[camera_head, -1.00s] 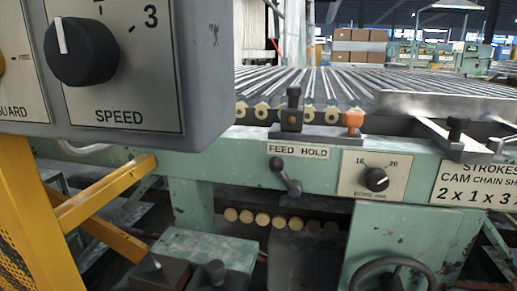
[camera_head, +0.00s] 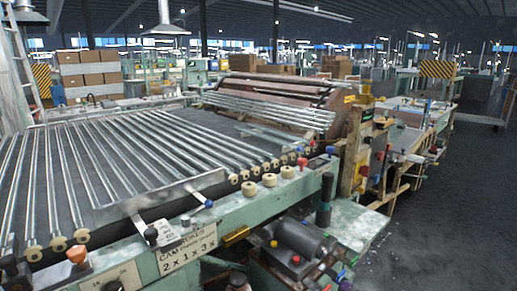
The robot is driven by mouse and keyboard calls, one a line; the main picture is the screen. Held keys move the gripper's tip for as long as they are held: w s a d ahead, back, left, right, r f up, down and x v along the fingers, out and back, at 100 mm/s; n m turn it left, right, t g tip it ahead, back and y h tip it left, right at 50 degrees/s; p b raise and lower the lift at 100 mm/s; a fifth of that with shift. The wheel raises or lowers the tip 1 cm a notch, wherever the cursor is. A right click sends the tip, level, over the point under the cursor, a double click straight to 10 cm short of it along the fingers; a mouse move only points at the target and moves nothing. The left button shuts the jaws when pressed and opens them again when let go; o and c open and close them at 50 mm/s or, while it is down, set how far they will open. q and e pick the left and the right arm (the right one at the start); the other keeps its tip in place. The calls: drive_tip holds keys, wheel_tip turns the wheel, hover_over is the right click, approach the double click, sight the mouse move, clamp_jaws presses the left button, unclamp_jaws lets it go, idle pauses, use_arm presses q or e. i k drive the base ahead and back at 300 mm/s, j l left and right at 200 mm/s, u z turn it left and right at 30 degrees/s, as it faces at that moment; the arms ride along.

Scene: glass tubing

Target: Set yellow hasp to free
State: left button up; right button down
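I cannot surely make out a yellow hasp in the head view. The panel with the "FREE" mark is out of view. Neither of my grippers is in view.
Glass tubes (camera_head: 100,165) lie in rows on the machine bed. An orange knob (camera_head: 77,255) and a black upright handle (camera_head: 324,198) stand along the rail. A wooden-framed machine (camera_head: 362,145) stands behind. Dark floor (camera_head: 440,220) is open at the right.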

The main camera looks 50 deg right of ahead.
sight(360, 189)
drive_tip(key=z, duration=2.35)
